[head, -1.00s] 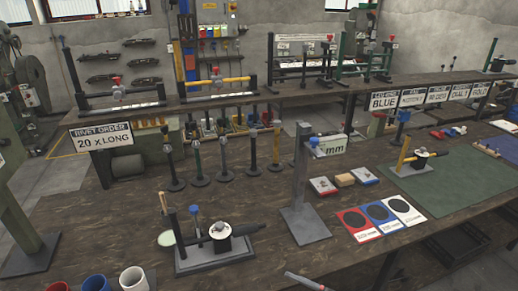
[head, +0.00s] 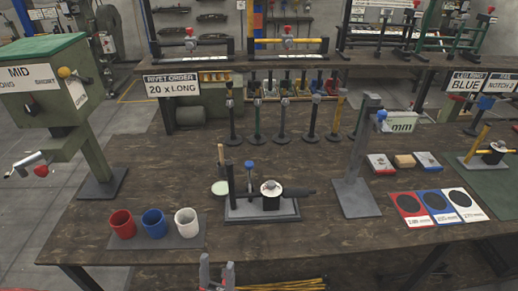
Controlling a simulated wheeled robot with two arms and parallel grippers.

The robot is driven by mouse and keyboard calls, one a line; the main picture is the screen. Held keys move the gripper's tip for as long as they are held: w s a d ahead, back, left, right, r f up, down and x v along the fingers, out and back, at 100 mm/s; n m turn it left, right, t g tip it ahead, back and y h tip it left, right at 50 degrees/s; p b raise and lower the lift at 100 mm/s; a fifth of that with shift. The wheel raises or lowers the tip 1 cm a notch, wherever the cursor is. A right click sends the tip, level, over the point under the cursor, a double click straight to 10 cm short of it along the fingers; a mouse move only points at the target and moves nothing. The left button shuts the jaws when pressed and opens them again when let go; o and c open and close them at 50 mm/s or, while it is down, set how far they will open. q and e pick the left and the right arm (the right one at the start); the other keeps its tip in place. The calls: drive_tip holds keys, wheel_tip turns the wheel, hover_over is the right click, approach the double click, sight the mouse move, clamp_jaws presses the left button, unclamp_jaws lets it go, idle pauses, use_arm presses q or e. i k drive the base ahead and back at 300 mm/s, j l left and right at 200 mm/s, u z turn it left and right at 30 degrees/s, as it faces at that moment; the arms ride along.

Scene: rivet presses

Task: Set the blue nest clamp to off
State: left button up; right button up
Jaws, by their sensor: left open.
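A dark nest fixture (head: 262,208) stands near the front middle of the workbench in the head view. It has a blue-topped upright knob (head: 249,166), a tan-handled upright lever (head: 222,160) at its left and a round white-topped part with a dark bar pointing right. I cannot tell the clamp's setting from here. My left gripper (head: 217,273) is at the bottom edge, below and in front of the bench's front edge. Its two grey fingers are apart and hold nothing; it is well clear of the fixture. My right gripper is not in view.
Red, blue and white cups (head: 153,222) stand left of the fixture. A grey post (head: 357,165) stands to its right, with coloured cards (head: 440,206) beyond. A green press (head: 62,100) is at the left. Yellow rods (head: 285,285) lie below the front edge.

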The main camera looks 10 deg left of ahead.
sight(249, 165)
drive_tip(key=i+l, duration=0.15)
drive_tip(key=l, duration=0.3)
drive_tip(key=i+l+u, duration=0.1)
drive_tip(key=l, duration=0.35)
drive_tip(key=i+l, duration=0.15)
drive_tip(key=l, duration=0.3)
